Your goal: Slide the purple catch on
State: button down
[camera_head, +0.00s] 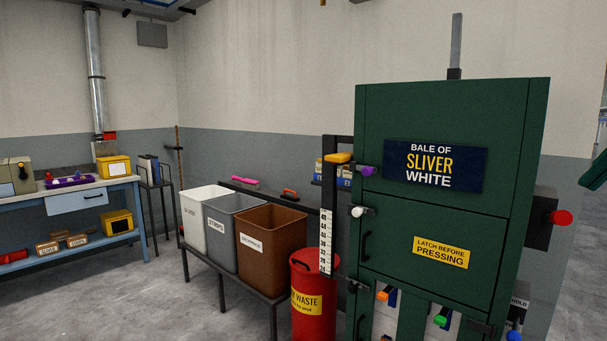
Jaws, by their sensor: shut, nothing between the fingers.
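The purple catch (367,171) is a small rounded knob near the left edge of the green press (455,112), just left of the dark "Bale of Sliver White" sign (435,165). A dark bar or bolt seems to run left from it; whether it is engaged is too small to tell. Below it a white knob (357,211) sits on a similar dark fitting. A yellow-orange handle (338,158) is at the upper left of the catch.
A red waste bin (314,306) stands left of the press. White, grey and brown bins (270,238) stand on a low rack, with a blue workbench (90,192) farther left. A red knob (561,217) juts from the press's right side. Open floor lies at front left.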

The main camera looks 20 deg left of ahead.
aim_at(367, 171)
jog(key=u, duration=0.7)
jog(key=i+j+z, duration=0.2)
jog(key=i+j, duration=0.15)
jog(key=i, duration=0.15)
